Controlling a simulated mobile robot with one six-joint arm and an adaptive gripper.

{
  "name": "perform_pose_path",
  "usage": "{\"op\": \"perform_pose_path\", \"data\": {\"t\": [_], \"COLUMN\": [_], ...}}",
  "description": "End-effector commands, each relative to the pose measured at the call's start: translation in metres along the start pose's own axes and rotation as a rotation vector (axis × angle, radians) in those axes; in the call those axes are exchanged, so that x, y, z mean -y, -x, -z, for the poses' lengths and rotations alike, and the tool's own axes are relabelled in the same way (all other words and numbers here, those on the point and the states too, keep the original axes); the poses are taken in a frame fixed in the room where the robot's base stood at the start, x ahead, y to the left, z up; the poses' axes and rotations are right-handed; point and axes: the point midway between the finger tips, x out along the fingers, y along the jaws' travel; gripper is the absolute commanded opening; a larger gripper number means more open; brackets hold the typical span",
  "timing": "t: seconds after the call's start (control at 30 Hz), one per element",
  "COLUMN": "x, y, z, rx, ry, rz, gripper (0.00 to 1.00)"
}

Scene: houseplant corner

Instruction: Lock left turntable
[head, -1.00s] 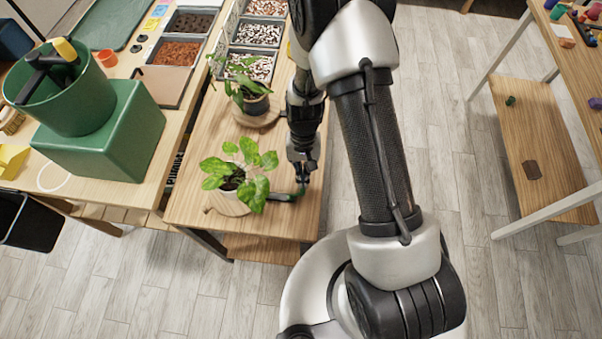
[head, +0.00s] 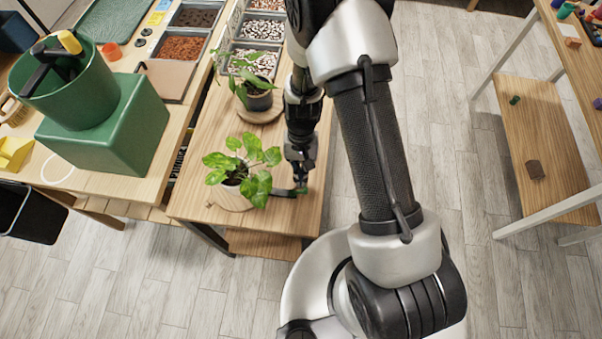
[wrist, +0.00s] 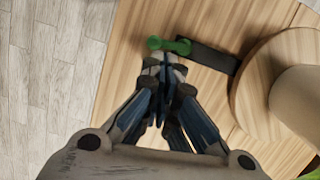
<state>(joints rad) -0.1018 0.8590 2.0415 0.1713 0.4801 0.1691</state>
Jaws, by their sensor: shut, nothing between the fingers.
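Two round wooden turntables stand on the low table. The near one (head: 219,201), slightly further left in the head view, bears a leafy plant in a pale pot (head: 231,196). The far one (head: 270,115) bears a plant in a dark pot. A dark lever (head: 283,192) with a green end (head: 304,189) juts right from the near turntable. In the wrist view the dark bar (wrist: 208,57) runs from the disc (wrist: 245,85) to the green handle (wrist: 168,45). My gripper (wrist: 163,62) is shut and empty, its fingertips right beside the green handle; contact is unclear.
A workbench on the left holds a green box (head: 110,135) with a green bucket (head: 70,95) and bins of soil and stones. The low table's front right corner is bare. A shelf (head: 540,150) stands on the right beyond open floor.

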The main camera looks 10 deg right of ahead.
Motion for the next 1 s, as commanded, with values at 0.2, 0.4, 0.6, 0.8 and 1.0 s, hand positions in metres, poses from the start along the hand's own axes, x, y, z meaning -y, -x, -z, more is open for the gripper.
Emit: {"op": "perform_pose_path", "data": {"t": [0.2,0.4,0.6,0.8,1.0], "x": [-0.001,-0.003,-0.005,-0.005,-0.005], "y": [0.028,0.066,0.093,0.096,0.095], "z": [-0.002,-0.004,-0.007,-0.006,-0.006], "rx": [-0.003,-0.004,-0.003,-0.002,-0.002], "ry": [0.0,0.0,0.0,0.001,0.001], "rz": [0.001,0.001,0.001,0.0,0.0], "gripper": [0.0,0.0,0.0,0.0,0.0]}}
